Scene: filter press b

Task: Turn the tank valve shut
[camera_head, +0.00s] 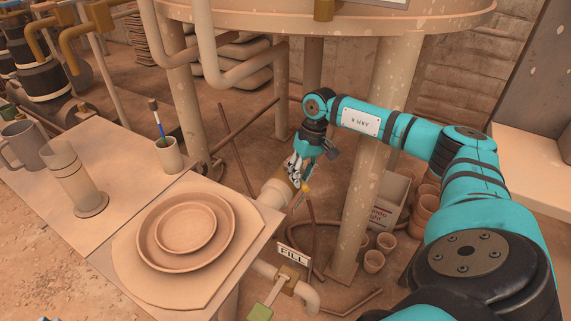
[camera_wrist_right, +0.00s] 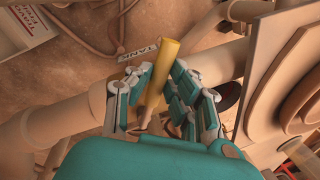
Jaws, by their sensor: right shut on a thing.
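The tank valve's yellow lever (camera_wrist_right: 166,62) stands between the fingers of my right gripper (camera_wrist_right: 160,86) in the right wrist view. A small TANK label (camera_wrist_right: 138,51) shows behind it. In the head view my right gripper (camera_head: 297,172) reaches down to the valve on the pale pipe (camera_head: 272,194) under the tank (camera_head: 340,22). It is shut on the lever, and its fingers hide much of the valve body there.
A FILL sign (camera_head: 293,254) and a second valve with a green handle (camera_head: 259,312) are nearer, below. A table with stacked plates (camera_head: 186,228), a glass cylinder (camera_head: 75,178) and mug (camera_head: 24,145) is left. A tank leg (camera_head: 378,150) and pots (camera_head: 374,261) are right.

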